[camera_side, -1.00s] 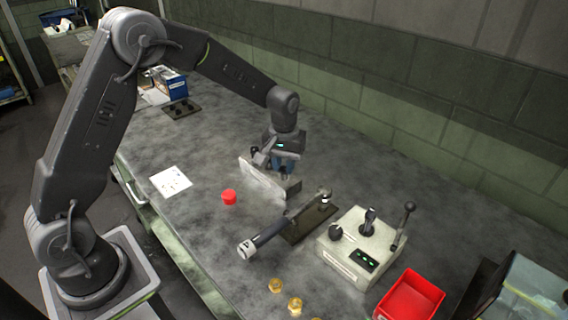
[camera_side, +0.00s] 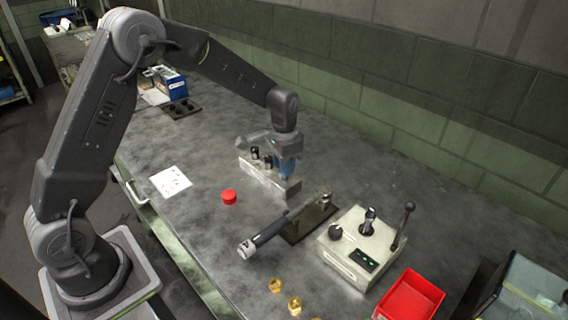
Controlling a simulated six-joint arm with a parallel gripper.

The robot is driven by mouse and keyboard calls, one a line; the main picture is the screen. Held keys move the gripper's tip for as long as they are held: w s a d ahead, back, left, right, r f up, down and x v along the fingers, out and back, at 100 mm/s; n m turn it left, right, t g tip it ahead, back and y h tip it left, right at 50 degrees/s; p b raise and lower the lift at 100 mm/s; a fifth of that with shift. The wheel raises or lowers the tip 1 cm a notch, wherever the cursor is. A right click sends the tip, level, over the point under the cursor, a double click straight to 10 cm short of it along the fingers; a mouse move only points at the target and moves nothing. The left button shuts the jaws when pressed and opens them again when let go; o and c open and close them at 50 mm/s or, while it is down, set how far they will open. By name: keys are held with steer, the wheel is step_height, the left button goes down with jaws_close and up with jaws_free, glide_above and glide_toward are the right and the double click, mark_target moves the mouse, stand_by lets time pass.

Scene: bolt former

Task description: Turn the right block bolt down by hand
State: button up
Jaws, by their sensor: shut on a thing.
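A light metal block (camera_side: 262,177) stands on the grey bench in the middle of the side view. Dark, upright cylindrical parts (camera_side: 256,154) show at its top left and middle; I cannot tell exactly what each is. My gripper (camera_side: 286,172) points down at the right end of the block, its blue finger part close to the block's top. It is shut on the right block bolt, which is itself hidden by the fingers.
A red cap (camera_side: 229,197) lies in front of the block. Brass nuts (camera_side: 294,304) and a red bin (camera_side: 410,297) are near the front. A white sheet (camera_side: 171,181) lies left.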

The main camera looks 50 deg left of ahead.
steer(key=shift+r+m, duration=0.1)
steer(key=shift+m, duration=0.2)
stand_by(0.4)
steer(key=o, duration=0.9)
steer(key=shift+r, duration=6.9)
